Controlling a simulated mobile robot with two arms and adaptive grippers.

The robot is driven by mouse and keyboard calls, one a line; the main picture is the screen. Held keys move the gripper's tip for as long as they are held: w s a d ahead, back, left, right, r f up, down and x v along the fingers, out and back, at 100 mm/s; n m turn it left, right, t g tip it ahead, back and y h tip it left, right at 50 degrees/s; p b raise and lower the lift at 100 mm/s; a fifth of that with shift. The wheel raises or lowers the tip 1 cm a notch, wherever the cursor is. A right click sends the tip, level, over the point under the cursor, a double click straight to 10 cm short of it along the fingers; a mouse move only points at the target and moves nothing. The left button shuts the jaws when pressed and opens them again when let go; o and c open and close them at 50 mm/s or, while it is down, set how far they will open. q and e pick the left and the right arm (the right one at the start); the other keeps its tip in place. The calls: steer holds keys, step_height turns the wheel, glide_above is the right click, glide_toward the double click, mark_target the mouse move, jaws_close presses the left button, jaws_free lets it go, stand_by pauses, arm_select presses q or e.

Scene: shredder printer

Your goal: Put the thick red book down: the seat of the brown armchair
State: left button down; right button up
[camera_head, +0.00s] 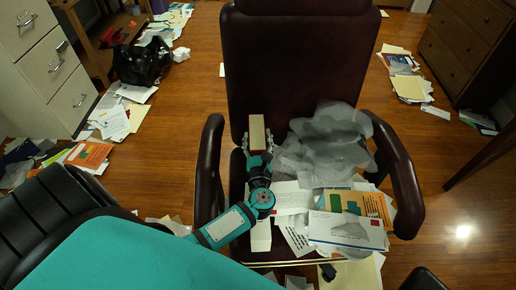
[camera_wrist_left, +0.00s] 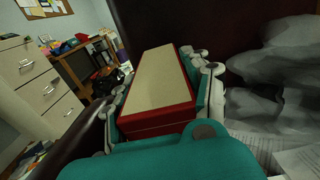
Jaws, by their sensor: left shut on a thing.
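The thick red book (camera_head: 257,132) is upright in my left gripper (camera_head: 258,142), above the left rear part of the seat and in front of the backrest. The left wrist view shows its red cover and pale page block (camera_wrist_left: 158,80), with the fingers of my left gripper (camera_wrist_left: 160,95) closed on both sides. The brown armchair (camera_head: 300,60) is dark and faces me. Its seat (camera_head: 236,170) is mostly covered by papers. Whether the book touches the seat is hidden. My right gripper is not in view.
A crumpled grey translucent bag (camera_head: 325,145) lies on the seat's right rear. Envelopes and papers (camera_head: 345,230) cover the front. Armrests (camera_head: 209,175) (camera_head: 398,175) flank the seat. Papers, a black bag (camera_head: 142,62) and drawer cabinets (camera_head: 45,60) stand or lie around on the floor.

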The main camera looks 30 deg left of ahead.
arm_select(q)
steer(key=shift+w+a+f+b, duration=0.1)
steer(key=shift+w+f+b, duration=0.05)
steer(key=shift+f+b, duration=0.15)
steer(key=shift+f, duration=0.4)
step_height(320, 180, down, 9)
steer(key=shift+w+r+b, duration=0.1)
steer(key=shift+r+b, duration=0.05)
steer(key=shift+b, duration=0.85)
steer(key=shift+f, duration=0.2)
steer(key=c, duration=1)
jaws_free()
steer(key=shift+f, duration=0.4)
steer(key=shift+c, duration=0.2)
steer(key=o, duration=0.6)
steer(key=shift+s+r, duration=0.1)
steer(key=shift+s, duration=0.1)
steer(key=shift+c, duration=0.2)
steer(key=shift+r, duration=0.1)
